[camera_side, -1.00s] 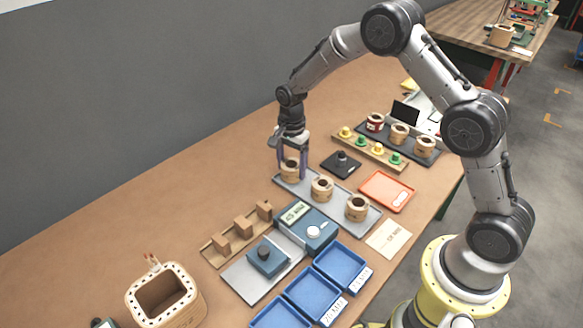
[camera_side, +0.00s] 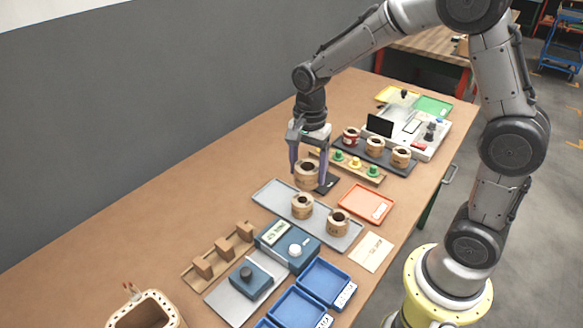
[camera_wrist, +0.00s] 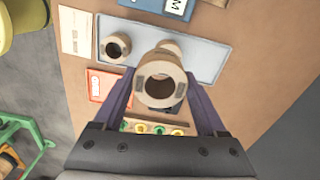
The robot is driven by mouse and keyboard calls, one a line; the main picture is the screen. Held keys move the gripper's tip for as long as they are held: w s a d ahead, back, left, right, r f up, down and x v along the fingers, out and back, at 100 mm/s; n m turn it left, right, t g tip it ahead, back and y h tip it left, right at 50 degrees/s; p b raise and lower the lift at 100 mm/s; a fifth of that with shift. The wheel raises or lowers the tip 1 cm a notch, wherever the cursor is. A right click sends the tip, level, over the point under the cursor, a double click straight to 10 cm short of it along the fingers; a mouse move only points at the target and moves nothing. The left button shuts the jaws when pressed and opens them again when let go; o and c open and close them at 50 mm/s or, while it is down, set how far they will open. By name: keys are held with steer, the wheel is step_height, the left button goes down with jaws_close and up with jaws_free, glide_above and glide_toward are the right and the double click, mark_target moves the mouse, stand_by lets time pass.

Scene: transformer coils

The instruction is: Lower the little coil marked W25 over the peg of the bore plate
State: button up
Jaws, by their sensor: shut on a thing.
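My gripper (camera_side: 308,178) is shut on a little tan coil (camera_side: 307,169), gripped upright between two purple fingers. The held coil (camera_wrist: 160,80) also shows in the wrist view, its bore facing the camera; I cannot read W25 on it. In the side view it hangs above the table, past the far end of the grey tray (camera_side: 268,193) and near a small black plate (camera_side: 329,184), which looks like the bore plate. The gripper and coil hide much of that plate, and its peg is not visible.
Two similar coils (camera_side: 302,205) (camera_side: 338,222) stand on the grey tray. A red tray (camera_side: 366,203) lies to the right. Behind are a rack of green and yellow pieces (camera_side: 356,163) and a dark tray with several coils (camera_side: 375,146). Left of my gripper the table is clear.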

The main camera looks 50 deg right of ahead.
steer(key=shift+w+d+r+n, duration=0.6)
steer(key=shift+w+d+n, duration=0.1)
steer(key=shift+w+d, duration=0.1)
steer(key=shift+m, duration=0.6)
steer(key=w+d+f, duration=0.1)
steer(key=d, duration=0.3)
steer(key=w+d+f, duration=0.1)
steer(key=d, duration=0.3)
steer(key=w+d+f, duration=0.2)
steer(key=d, duration=0.2)
steer(key=shift+s+d+f, duration=0.2)
steer(key=shift+d+f, duration=0.05)
steer(key=shift+f, duration=2.05)
steer(key=shift+f, duration=0.2)
steer(key=shift+f, duration=1.55)
